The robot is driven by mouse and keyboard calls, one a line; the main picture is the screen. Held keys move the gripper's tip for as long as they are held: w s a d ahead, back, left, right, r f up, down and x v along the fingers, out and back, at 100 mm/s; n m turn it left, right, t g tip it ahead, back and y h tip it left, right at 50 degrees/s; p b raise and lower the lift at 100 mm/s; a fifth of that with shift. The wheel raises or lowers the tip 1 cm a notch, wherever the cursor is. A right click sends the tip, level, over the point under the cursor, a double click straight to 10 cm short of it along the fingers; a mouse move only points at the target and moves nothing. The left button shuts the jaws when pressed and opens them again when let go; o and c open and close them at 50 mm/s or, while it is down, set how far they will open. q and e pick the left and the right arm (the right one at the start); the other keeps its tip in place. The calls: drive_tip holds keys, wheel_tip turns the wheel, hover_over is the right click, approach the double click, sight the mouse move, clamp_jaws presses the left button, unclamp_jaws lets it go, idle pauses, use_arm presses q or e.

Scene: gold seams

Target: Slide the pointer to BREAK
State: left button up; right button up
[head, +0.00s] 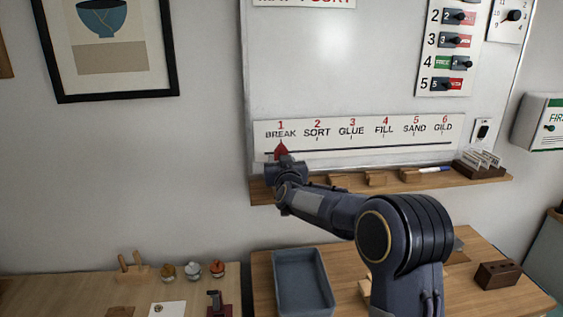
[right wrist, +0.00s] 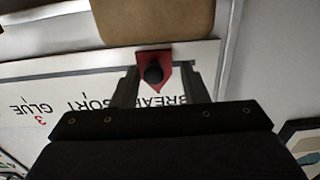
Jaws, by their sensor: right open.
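The strip (head: 360,131) on the whiteboard has steps from BREAK at its left to GILD at its right, with a dark slot below the words. The red pointer (head: 281,149) is at the left end of the slot, under BREAK. The right wrist view shows the strip upside down, with the red pointer (right wrist: 157,62) and its black knob (right wrist: 153,74) by the word BREAK. My right gripper (right wrist: 161,80) is open, one finger on each side of the knob; contact cannot be told. In the head view it (head: 284,161) partly covers the pointer. My left gripper is out of view.
A wooden ledge (head: 345,181) with blocks, a marker and a card holder runs just below the strip. A bench below holds a blue-grey tray (head: 300,285) and a dark block with holes (head: 498,274). A framed bowl picture hangs at left.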

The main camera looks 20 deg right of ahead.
drive_tip(key=b+v, duration=0.2)
drive_tip(key=v, duration=0.6)
idle(0.4)
drive_tip(key=s+a+f+g+y, duration=0.2)
drive_tip(key=s+f+g, duration=0.2)
drive_tip(key=s, duration=1)
drive_tip(key=s+a+f+g+y, duration=0.3)
drive_tip(key=s+f, duration=0.4)
drive_tip(key=s, duration=0.6)
drive_tip(key=s+a+f+g+y, duration=0.2)
drive_tip(key=s+f+g, duration=0.3)
drive_tip(key=s, duration=0.9)
drive_tip(key=shift+s+a+f+n+y, duration=0.3)
drive_tip(key=shift+a+f+n+y, duration=0.1)
drive_tip(key=shift+a, duration=0.1)
drive_tip(key=shift+d+r, duration=0.1)
drive_tip(key=shift+c, duration=0.4)
